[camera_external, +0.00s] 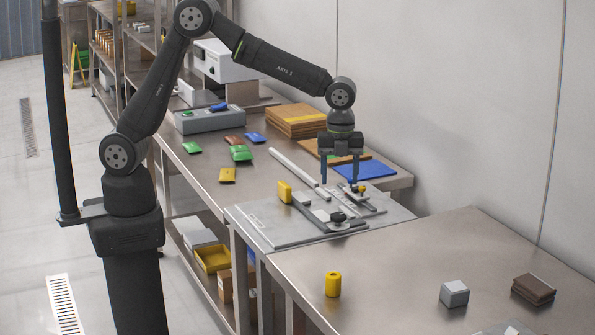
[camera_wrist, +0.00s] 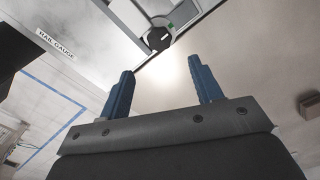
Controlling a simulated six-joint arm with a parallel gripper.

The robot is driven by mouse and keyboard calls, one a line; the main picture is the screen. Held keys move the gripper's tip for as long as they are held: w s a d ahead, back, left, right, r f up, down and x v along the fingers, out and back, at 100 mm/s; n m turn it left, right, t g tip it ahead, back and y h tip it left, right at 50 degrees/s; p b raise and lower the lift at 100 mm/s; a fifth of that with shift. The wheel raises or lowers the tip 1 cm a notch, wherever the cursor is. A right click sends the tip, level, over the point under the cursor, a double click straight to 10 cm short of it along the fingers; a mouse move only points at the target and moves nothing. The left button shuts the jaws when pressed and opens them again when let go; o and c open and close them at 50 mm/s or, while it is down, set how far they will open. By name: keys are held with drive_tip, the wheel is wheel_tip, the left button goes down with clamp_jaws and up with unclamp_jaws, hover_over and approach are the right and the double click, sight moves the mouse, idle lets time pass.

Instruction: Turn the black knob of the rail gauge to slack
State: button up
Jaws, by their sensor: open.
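The rail gauge (camera_external: 262,234) is a grey plate with light rails and small metal parts at the near end of the long bench. A small dark part (camera_external: 338,217) near its front appears to be the black knob. In the wrist view the black knob (camera_wrist: 158,39) is round with a white mark, beyond my fingertips and apart from them. The "RAIL GAUGE" label (camera_wrist: 56,44) shows to its left. My gripper (camera_external: 339,182) points down over the gauge, behind the knob. Its blue fingers are spread and empty in the wrist view (camera_wrist: 163,80).
A blue pad (camera_external: 365,170) and brown boards (camera_external: 297,120) lie behind. The front table holds a yellow cylinder (camera_external: 333,284), grey cube (camera_external: 454,293) and brown block (camera_external: 533,288), with clear space between them.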

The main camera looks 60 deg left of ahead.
sight(338, 215)
wheel_tip(338, 215, down, 10)
drive_tip(key=shift+r, duration=0.15)
drive_tip(key=shift+c, duration=0.5)
drive_tip(key=c, duration=0.9)
